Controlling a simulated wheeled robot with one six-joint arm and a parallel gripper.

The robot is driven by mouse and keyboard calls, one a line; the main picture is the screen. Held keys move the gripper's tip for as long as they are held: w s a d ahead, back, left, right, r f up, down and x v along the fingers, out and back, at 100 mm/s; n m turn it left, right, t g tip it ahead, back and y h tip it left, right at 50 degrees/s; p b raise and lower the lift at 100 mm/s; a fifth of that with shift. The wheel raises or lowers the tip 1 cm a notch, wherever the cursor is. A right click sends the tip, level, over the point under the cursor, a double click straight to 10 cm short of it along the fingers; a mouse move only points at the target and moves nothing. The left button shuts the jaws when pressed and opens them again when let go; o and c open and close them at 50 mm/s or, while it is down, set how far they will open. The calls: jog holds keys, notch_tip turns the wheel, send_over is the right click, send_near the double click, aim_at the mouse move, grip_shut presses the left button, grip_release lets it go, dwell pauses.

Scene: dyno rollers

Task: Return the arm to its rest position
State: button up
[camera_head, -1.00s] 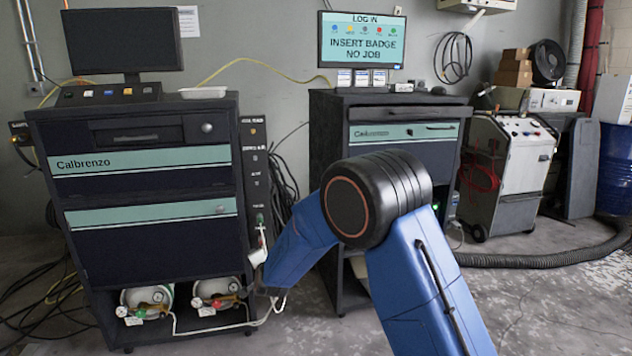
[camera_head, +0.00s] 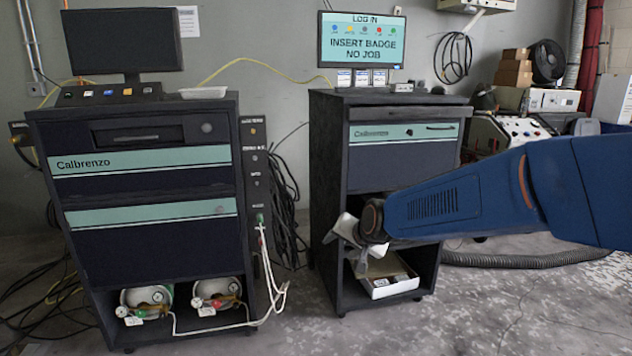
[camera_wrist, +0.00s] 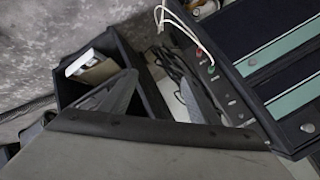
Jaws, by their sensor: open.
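My blue arm (camera_head: 470,205) reaches in from the right edge of the head view, nearly level. My gripper (camera_head: 343,230) is at its left end, in front of the right cabinet's (camera_head: 340,170) open lower bay. The fingers are small and partly hidden there. In the wrist view my gripper (camera_wrist: 157,88) has two grey fingers spread apart, with nothing seen between them. The left cabinet's (camera_wrist: 270,50) panels show tilted at the upper right of that view.
A white open box (camera_head: 395,290) sits on the right cabinet's low shelf, below my gripper. The left cabinet (camera_head: 150,230) has white cables (camera_head: 265,290) hanging at its right side. A monitor (camera_head: 362,40) stands on the right cabinet. A black hose (camera_head: 530,261) lies on the floor.

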jog(key=s+d+n+g+h, duration=0.1)
jog(key=s+d, duration=0.6)
jog(key=s, duration=0.5)
jog(key=s+d+f+n+g+h, duration=0.1)
jog(key=s+d+n, duration=0.1)
jog(key=s+d, duration=0.5)
jog(key=s+d+n+g+h, duration=0.1)
jog(key=s+d, duration=0.7)
jog(key=s, duration=0.9)
jog(key=shift+f+g+h, duration=0.25)
jog(key=shift+g+h, duration=0.15)
jog(key=shift+g, duration=0.1)
